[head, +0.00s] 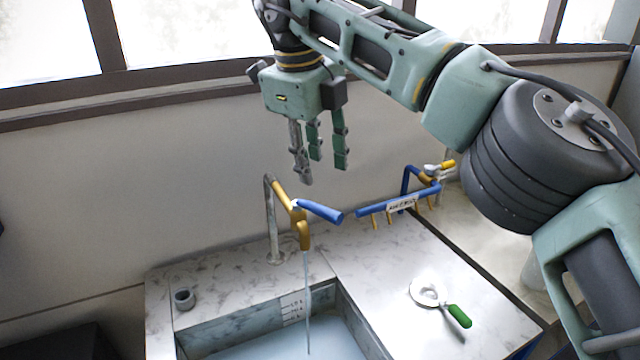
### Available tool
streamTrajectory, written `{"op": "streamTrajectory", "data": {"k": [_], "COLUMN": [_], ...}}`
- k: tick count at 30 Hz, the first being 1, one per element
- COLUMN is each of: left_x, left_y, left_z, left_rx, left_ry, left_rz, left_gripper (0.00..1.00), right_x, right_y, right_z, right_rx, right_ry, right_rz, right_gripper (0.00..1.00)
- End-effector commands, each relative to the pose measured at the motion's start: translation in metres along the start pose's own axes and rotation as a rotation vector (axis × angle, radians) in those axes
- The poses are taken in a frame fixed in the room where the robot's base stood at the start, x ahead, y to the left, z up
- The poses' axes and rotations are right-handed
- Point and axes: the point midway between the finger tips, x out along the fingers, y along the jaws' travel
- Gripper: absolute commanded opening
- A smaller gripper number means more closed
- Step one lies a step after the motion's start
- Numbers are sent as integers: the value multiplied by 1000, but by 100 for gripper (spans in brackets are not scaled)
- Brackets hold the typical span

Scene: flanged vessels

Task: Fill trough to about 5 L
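The trough (215,339) is a basin sunk in a marble-patterned counter, at the bottom of the head view and cut off by the frame edge. Pale blue water (285,345) lies in it. A scale label (292,306) is on its back wall; its figures are too small to read surely. A brass tap (302,236) with a blue lever (319,211) stands behind the trough, and a thin water stream (308,290) runs from its spout. My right gripper (322,170) hangs above and behind the tap, fingers pointing down, apart and empty. My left gripper is out of view.
A strainer-like tool with a green handle (459,316) lies on the counter at the right. A blue rack with brass hooks (398,202) and another tap (432,172) are behind it. A small grey cup-like fitting (184,299) is at the left.

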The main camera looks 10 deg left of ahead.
Motion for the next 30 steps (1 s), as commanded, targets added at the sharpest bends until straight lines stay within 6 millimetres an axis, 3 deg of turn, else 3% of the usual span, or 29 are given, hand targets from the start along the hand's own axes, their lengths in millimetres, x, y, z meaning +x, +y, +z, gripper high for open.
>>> {"op": "streamTrajectory", "data": {"k": [7,30], "left_x": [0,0], "left_y": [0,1], "left_z": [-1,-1], "left_rx": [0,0], "left_ry": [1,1], "left_rz": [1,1], "left_gripper": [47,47], "right_x": [-19,-20], "right_y": [0,0], "right_z": [0,0], "right_rx": [0,0], "right_ry": [0,1], "right_rz": [1,1], "right_gripper": [36,36]}}
